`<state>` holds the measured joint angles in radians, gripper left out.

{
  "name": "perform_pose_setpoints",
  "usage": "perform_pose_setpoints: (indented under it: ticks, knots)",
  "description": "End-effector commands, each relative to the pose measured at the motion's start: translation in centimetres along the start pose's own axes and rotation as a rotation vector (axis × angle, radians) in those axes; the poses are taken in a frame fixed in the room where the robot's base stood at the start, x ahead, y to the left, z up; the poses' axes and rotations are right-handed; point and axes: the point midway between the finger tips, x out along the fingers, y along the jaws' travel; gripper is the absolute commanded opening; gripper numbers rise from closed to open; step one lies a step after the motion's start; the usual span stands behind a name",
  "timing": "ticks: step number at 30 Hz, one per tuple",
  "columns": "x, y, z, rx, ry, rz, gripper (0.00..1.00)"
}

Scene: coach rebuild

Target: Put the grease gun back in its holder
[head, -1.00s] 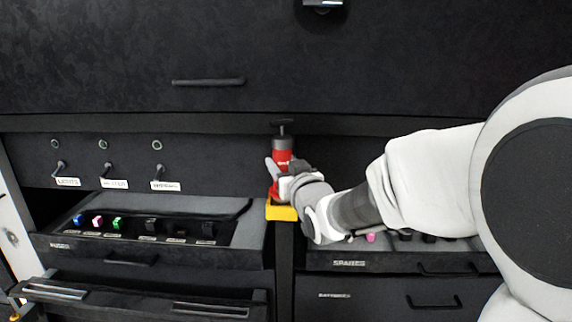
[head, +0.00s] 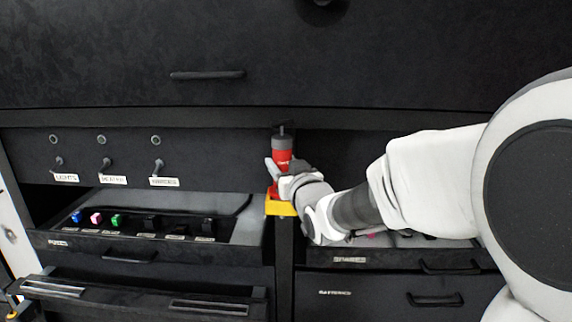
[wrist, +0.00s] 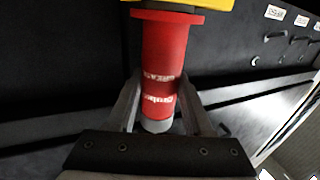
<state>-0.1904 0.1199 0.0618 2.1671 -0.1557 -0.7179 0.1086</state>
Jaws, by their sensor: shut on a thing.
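The grease gun (head: 283,160) is a red cylinder with a grey cap and a short dark handle on top. It stands upright in the head view, at the yellow holder (head: 281,209) on the dark post between the drawers. My gripper (head: 277,175) is shut around its body from the right. In the wrist view the gun (wrist: 164,55) lies between the two fingers of my gripper (wrist: 160,98), white lettering showing. Its wide red flange is close against the yellow holder (wrist: 185,4). I cannot tell whether it is fully seated.
An open drawer (head: 60,240) with coloured and black pieces is at the left. Another open drawer (head: 392,261) lies under my arm at the right. Switches (head: 106,165) line the panel above the left drawer. A long handle (head: 207,75) is on the upper cabinet.

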Motion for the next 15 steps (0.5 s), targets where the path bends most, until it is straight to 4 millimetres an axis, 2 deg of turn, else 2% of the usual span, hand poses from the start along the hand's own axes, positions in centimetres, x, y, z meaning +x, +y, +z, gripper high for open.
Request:
perform_pose_setpoints:
  ticks: [2,3,6,9,15]
  knots:
    - [0.02,0.0,-0.25,0.0,0.005,0.0,0.0]
    - [0.02,-0.01,-0.26,0.0,0.005,0.0,0.54]
    - [0.01,-0.01,-0.21,0.0,0.004,0.0,0.72]
    - [0.01,-0.01,-0.15,0.0,0.003,0.0,0.86]
    - [-0.01,0.0,0.15,0.0,-0.004,0.0,0.86]
